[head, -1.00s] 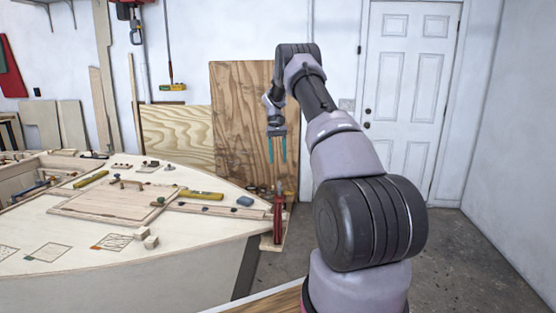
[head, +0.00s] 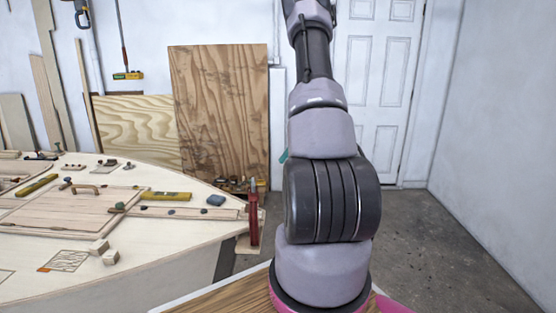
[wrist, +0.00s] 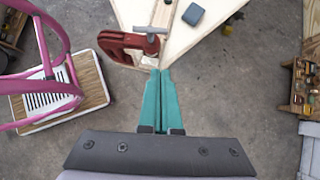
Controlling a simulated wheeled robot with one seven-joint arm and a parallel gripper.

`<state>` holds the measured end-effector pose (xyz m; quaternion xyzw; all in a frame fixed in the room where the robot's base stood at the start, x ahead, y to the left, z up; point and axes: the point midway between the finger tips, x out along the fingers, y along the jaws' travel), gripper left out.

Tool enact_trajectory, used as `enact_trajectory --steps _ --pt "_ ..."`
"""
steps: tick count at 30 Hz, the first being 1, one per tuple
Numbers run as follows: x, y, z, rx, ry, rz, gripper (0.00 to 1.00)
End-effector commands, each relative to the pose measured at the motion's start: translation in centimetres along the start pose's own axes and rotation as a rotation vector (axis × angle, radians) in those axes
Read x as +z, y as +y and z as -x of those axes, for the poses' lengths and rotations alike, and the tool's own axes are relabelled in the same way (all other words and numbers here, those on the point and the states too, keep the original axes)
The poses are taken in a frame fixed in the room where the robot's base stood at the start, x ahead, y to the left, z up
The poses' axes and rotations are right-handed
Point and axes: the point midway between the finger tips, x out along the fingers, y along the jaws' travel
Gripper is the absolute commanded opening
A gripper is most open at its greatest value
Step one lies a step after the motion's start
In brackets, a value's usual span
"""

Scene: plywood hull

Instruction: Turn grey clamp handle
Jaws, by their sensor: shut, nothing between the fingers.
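A red clamp (head: 253,216) stands at the pointed end of the hull on the right. In the wrist view the red clamp (wrist: 122,46) grips the hull's edge, and its grey T-shaped handle (wrist: 151,30) sticks up on top. My gripper (wrist: 160,72) has its teal fingers together, with nothing between them. In the wrist picture the fingertips lie just below the clamp and its handle, apparently apart from them; the height gap is hard to judge. In the head view my arm hides most of the gripper, and only a bit of teal shows beside the arm.
A dark blue block (wrist: 193,14) lies on the hull deck near the clamp; it also shows in the head view (head: 216,200). A yellow level (head: 165,196) and wood blocks (head: 99,247) lie on the deck. A plywood sheet (head: 222,110) leans behind. The floor (head: 465,245) at right is clear.

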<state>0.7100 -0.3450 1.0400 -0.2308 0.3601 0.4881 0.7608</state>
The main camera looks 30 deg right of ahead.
Motion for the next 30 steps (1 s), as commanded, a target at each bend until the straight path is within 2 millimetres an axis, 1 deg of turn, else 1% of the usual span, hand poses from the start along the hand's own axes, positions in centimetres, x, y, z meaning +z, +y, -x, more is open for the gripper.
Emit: enact_trajectory --steps 1,6,11,12,15,19,23,30 --pt "0.0 0.1 -1.2 0.007 -0.001 0.000 0.00" --pt "0.1 0.1 -5.0 0.007 -0.001 0.003 0.00" --pt "0.0 0.1 -8.2 0.007 0.000 0.003 0.00" --pt "0.7 0.1 -8.6 0.006 0.000 0.006 0.00" --pt "1.6 0.1 -9.7 0.005 0.001 0.007 0.00" --pt "2.3 0.1 -10.5 0.004 0.000 0.005 0.00" --pt "2.6 0.1 -10.8 0.004 0.000 0.005 0.00" --pt "2.6 0.1 -10.8 0.004 0.000 0.005 0.00"
